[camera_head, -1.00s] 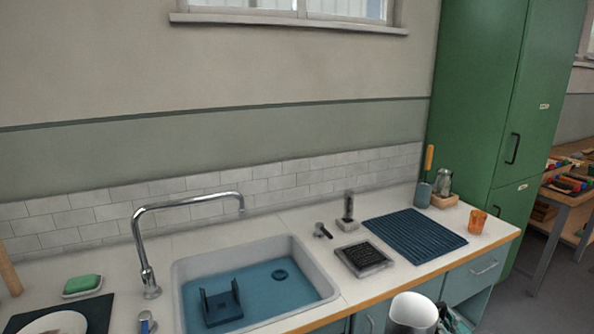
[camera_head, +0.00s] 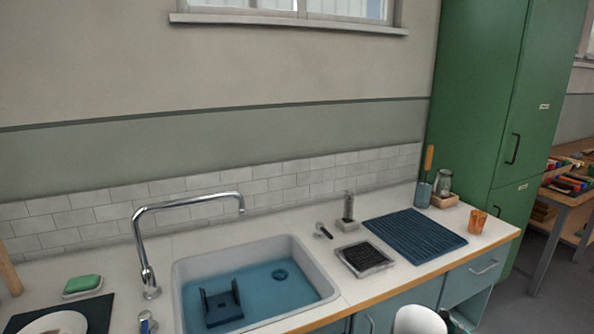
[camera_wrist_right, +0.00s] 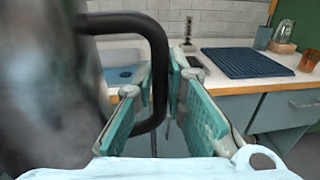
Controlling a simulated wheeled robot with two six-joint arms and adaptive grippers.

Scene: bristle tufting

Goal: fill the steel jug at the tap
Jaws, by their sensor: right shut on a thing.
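The steel jug (camera_wrist_right: 45,95) fills the left of the right wrist view, large and blurred, with a black handle (camera_wrist_right: 158,50). My right gripper (camera_wrist_right: 164,82) is shut on that handle, one teal pad on each side. The jug's inside is hidden, and I cannot make the jug out in the head view. The chrome tap (camera_head: 146,262) stands at the back left of the sink (camera_head: 318,272), its spout reaching over the basin. No water stream shows. A small blue-topped knob (camera_head: 147,322) is at the sink's front left. My left gripper is out of view.
A dark U-shaped stand (camera_head: 222,303) sits in the blue-floored sink. A ribbed blue mat (camera_head: 415,235), a square drip tray (camera_head: 364,258) and an orange cup (camera_head: 477,222) are on the right counter. Green soap (camera_head: 82,284) and a plate (camera_head: 55,324) are at left.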

